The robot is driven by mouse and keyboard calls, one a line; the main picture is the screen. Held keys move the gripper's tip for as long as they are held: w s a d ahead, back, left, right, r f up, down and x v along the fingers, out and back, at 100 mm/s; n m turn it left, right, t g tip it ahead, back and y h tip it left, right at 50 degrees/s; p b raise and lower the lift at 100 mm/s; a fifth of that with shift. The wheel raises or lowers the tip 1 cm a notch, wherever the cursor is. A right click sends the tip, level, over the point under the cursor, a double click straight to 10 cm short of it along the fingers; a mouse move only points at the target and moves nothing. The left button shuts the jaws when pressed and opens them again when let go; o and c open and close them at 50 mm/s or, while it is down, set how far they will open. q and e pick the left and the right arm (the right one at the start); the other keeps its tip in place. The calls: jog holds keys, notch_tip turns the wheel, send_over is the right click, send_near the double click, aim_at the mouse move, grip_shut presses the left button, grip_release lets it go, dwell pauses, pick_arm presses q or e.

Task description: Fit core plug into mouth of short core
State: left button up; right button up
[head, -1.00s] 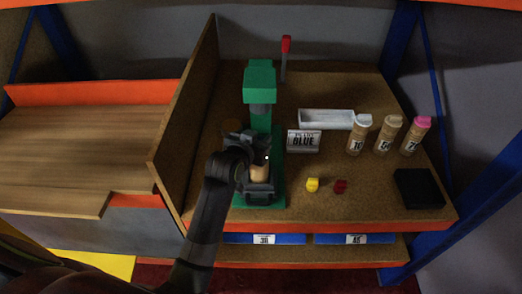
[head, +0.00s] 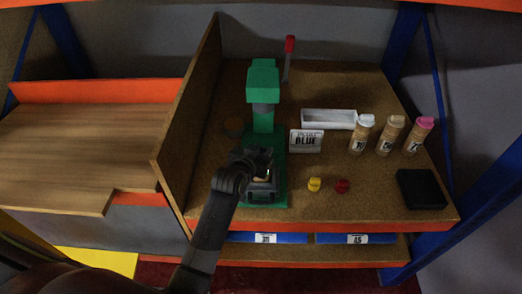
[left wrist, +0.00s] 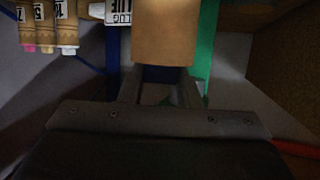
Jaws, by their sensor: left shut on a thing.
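The short core (left wrist: 180,32) is a tan cardboard tube, seen upside down in the left wrist view. In the head view it stands at the foot of the green press (head: 263,80), mostly hidden by my left gripper (head: 260,168). In the left wrist view my left gripper (left wrist: 160,92) is shut on a dark blue piece (left wrist: 162,73), seemingly the core plug. The plug is in line with the core's mouth and appears to meet it; I cannot tell how deep it sits. My right gripper is not in view.
A yellow plug (head: 314,184) and a red plug (head: 342,186) lie right of the press. A "BLUE" sign (head: 306,141), white tray (head: 328,119), several capped tubes (head: 387,135) and a black box (head: 420,189) stand farther right. A board wall (head: 187,105) closes the left side.

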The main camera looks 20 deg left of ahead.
pick_arm(q)
jog(key=shift+s+f, duration=0.2)
jog(key=shift+f, duration=0.55)
jog(key=o, duration=0.8)
jog(key=shift+o, duration=0.8)
jog(key=shift+f, duration=0.1)
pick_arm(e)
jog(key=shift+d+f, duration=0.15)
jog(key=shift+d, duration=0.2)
pick_arm(q)
jog(key=shift+r, duration=0.65)
jog(key=shift+s+a, duration=0.1)
jog(key=shift+s, duration=0.15)
jog(key=r+b+v, duration=0.1)
jog(key=v, duration=1)
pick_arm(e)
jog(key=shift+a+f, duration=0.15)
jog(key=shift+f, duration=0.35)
